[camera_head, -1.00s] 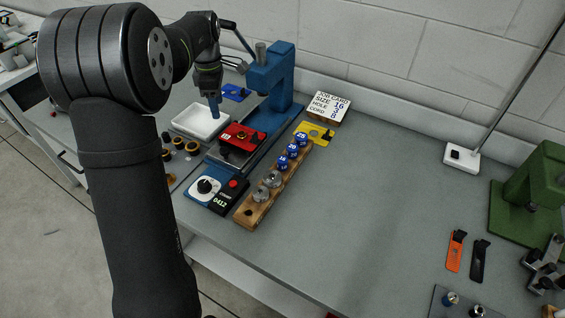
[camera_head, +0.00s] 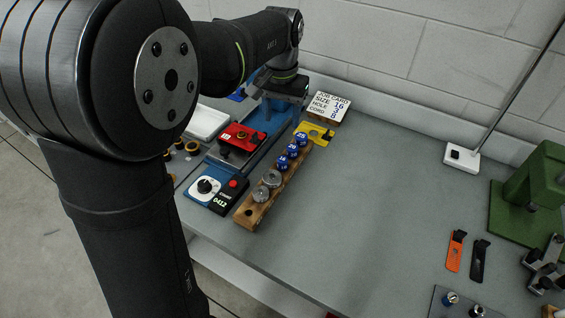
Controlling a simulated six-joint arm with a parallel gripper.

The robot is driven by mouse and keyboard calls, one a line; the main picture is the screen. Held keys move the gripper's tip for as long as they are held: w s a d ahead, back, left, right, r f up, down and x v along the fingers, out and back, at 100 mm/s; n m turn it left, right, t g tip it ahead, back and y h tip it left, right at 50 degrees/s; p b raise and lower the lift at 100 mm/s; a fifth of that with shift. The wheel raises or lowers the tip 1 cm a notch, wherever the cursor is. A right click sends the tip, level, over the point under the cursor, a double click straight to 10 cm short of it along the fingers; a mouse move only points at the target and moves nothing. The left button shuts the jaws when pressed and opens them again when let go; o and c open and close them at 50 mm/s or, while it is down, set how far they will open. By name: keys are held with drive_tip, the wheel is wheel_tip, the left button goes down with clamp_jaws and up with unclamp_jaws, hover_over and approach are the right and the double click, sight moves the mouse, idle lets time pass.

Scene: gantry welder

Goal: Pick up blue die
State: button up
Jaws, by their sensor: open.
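Blue dies stand in a row in a wooden rack on the bench; I see three blue tops with white marks: a far one (camera_head: 301,139), a middle one (camera_head: 292,151) and a near one (camera_head: 282,163). Two silver dies (camera_head: 272,178) stand in the nearer part of the rack (camera_head: 250,213). My gripper (camera_head: 283,92) is above and beyond the far end of the rack, in front of the blue press. It is open and apart from the dies. Its fingertips are hard to make out against the blue press, and I see nothing held.
A job card (camera_head: 328,104) and a yellow holder (camera_head: 314,133) are near the rack's far end. A red fixture (camera_head: 240,138), control box (camera_head: 215,192) and white tray (camera_head: 205,124) lie left. A green press (camera_head: 535,195) stands right. The middle bench is clear.

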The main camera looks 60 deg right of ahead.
sight(283, 158)
wheel_tip(283, 158, down, 12)
drive_tip(key=shift+f, duration=0.1)
drive_tip(key=f, duration=0.5)
drive_tip(key=shift+w+d, duration=0.1)
drive_tip(key=shift+d, duration=0.25)
drive_tip(key=c, duration=1.1)
drive_tip(key=shift+c, duration=0.2)
